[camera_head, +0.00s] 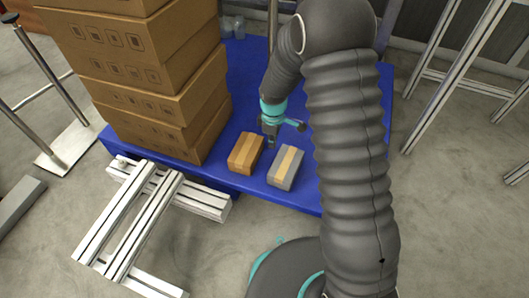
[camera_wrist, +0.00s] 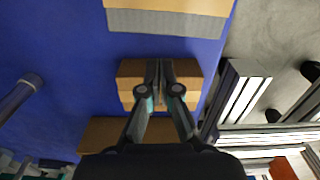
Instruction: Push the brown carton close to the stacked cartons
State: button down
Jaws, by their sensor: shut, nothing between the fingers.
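The brown carton (camera_head: 245,153) is small, with a lighter tape strip, and lies on the blue table (camera_head: 218,179). The stacked cartons (camera_head: 150,85) are tall brown boxes to its left, with a gap of blue table between. My gripper (camera_head: 271,142) is shut and empty, just behind the brown carton's right side. In the wrist view my shut fingers (camera_wrist: 160,68) cover the middle of the brown carton (camera_wrist: 130,79). Whether they touch it, I cannot tell. A brown surface (camera_wrist: 104,133) at the lower left there looks like the stack.
A grey carton (camera_head: 284,170) with a tan strip lies right of the brown carton; it also shows in the wrist view (camera_wrist: 165,22). A metal profile frame (camera_head: 135,215) stands before the table's front left. Clear bottles (camera_head: 232,27) stand at the back.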

aim_at(247, 153)
notch_tip(247, 153, down, 10)
jog(key=shift+r+b, duration=0.1)
jog(key=shift+b, duration=0.65)
jog(key=shift+w+a, duration=0.2)
jog(key=shift+a, duration=0.4)
jog(key=shift+w+a, duration=0.15)
jog(key=shift+a, duration=0.4)
jog(key=shift+w+a, duration=0.25)
jog(key=shift+a, duration=0.5)
jog(key=shift+w, duration=0.1)
